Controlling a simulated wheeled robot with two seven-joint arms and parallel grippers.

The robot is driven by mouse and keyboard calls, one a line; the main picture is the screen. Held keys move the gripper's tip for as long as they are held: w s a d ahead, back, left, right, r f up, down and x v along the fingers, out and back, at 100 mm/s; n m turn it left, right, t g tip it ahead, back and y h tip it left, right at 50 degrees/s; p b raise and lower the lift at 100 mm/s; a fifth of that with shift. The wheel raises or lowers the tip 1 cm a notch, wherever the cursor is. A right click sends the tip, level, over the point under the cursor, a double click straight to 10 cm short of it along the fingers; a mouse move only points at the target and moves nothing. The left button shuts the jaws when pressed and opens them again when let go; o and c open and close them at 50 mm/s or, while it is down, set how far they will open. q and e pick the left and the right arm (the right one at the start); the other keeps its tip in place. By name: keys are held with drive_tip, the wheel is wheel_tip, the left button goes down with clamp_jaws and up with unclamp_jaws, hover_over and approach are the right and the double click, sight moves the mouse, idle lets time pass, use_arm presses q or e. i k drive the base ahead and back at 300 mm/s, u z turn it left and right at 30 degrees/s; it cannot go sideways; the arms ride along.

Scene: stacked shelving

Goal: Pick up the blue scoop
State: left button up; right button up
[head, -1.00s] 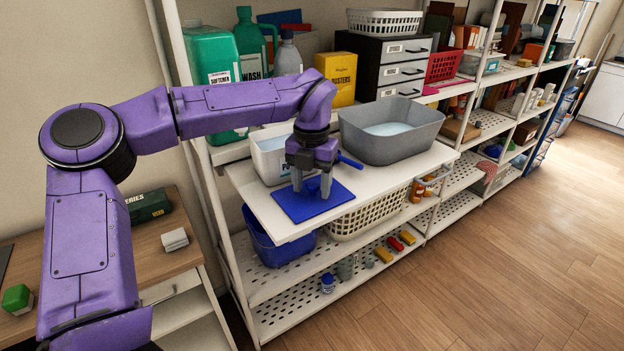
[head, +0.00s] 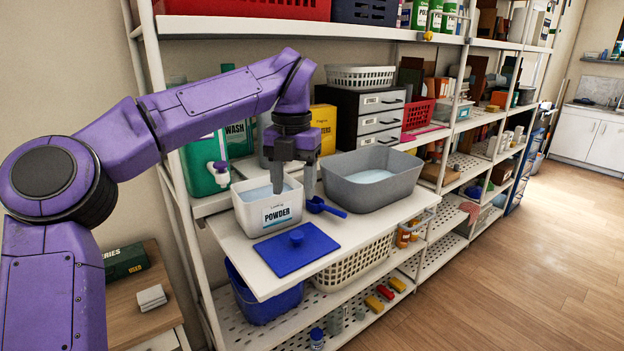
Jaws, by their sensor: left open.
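The blue scoop (head: 326,207) lies on the white shelf board between the white powder box and the grey basin, its handle pointing right. My left gripper (head: 293,189) is open with its fingers pointing down. One finger shows in front of the powder inside the box, the other near the box's right side, just left of the scoop. Nothing shows between the fingers. The white powder box (head: 274,213) stands open with powder in it. Its blue lid (head: 296,249) with a knob lies flat on the board in front. My right gripper is not in view.
A grey basin (head: 375,192) with pale liquid stands to the right of the scoop. Green bottles (head: 204,166), a yellow box (head: 323,127) and black drawers (head: 378,121) stand behind. The upper shelf (head: 275,28) runs above the arm. Bare board (head: 345,234) shows in front of the scoop.

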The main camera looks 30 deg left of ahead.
sight(327, 210)
drive_tip(key=k, duration=1)
